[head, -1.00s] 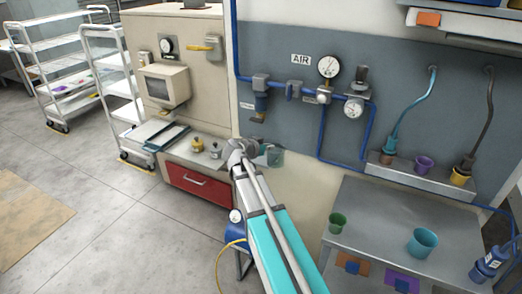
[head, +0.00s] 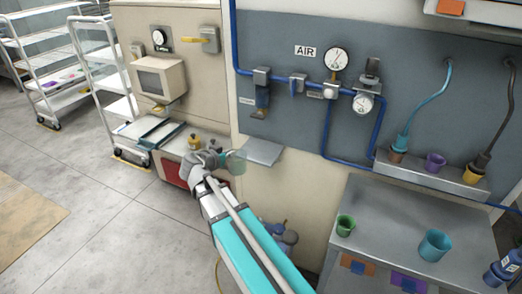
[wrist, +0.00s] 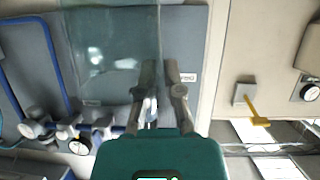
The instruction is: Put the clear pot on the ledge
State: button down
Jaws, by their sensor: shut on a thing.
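The clear pot (head: 238,163) is a see-through, slightly greenish cup at the end of my arm in the head view. My gripper (head: 222,158) is shut on its wall and holds it in the air. In the wrist view the pot (wrist: 110,45) looms large and see-through, with its wall between the fingers (wrist: 155,80). A small bare grey ledge (head: 263,152) sticks out from the wall below the air pipes, just right of the pot. I cannot tell the exact depth gap between pot and ledge.
A shelf (head: 430,176) on the right holds brown, purple and yellow pots. A metal table (head: 390,225) below carries a green pot (head: 345,225) and a teal pot (head: 434,245). Blue air pipes with gauges (head: 337,59) run above the ledge. A red-drawer cabinet stands left.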

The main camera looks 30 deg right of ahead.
jog(key=shift+d, duration=0.15)
jog(key=w+d, duration=0.2)
jog(key=d, duration=0.1)
jog(key=w+d, duration=0.3)
jog(key=d, duration=0.1)
jog(key=w+d, duration=0.2)
jog(key=d, duration=0.2)
jog(key=shift+w, duration=0.35)
jog(key=shift+w+d, duration=0.3)
jog(key=shift+d, duration=0.1)
jog(key=w+d, duration=0.2)
jog(key=d, duration=0.1)
jog(key=shift+w, duration=0.1)
jog(key=shift+f+b, duration=0.45)
jog(key=shift+b, duration=0.05)
jog(key=shift+f+b, duration=0.3)
jog(key=shift+f, duration=0.15)
jog(key=c, duration=0.8)
grip_release()
